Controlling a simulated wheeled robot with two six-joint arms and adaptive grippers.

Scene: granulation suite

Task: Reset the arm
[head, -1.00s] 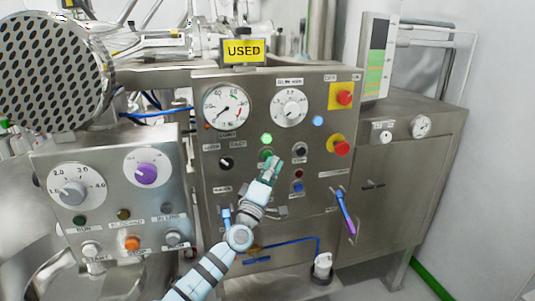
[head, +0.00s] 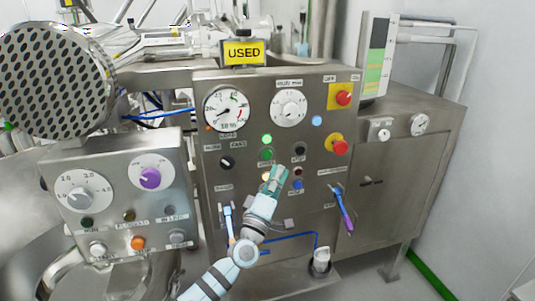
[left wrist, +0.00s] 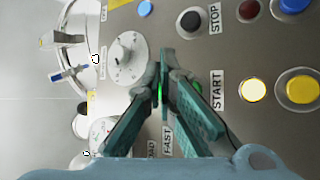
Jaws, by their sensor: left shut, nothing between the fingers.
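My left gripper (head: 275,175) is in front of the steel control panel (head: 240,183), just below the green button (head: 266,154). Its teal fingers are shut and hold nothing. In the left wrist view the shut fingers (left wrist: 165,75) point at the panel, which appears turned sideways. They partly cover a green button beside the START label (left wrist: 217,91). The black STOP button (left wrist: 190,20) and a lit yellow lamp (left wrist: 253,90) are clear of the fingers. A gap between fingertips and panel is hard to judge. My right gripper is not in view.
A green lamp (head: 267,139) glows above the green button. Red knobs on yellow plates (head: 338,145) are to the right. A blue-purple handle (head: 343,208) sticks out at lower right. A smaller control box (head: 120,190) stands at left.

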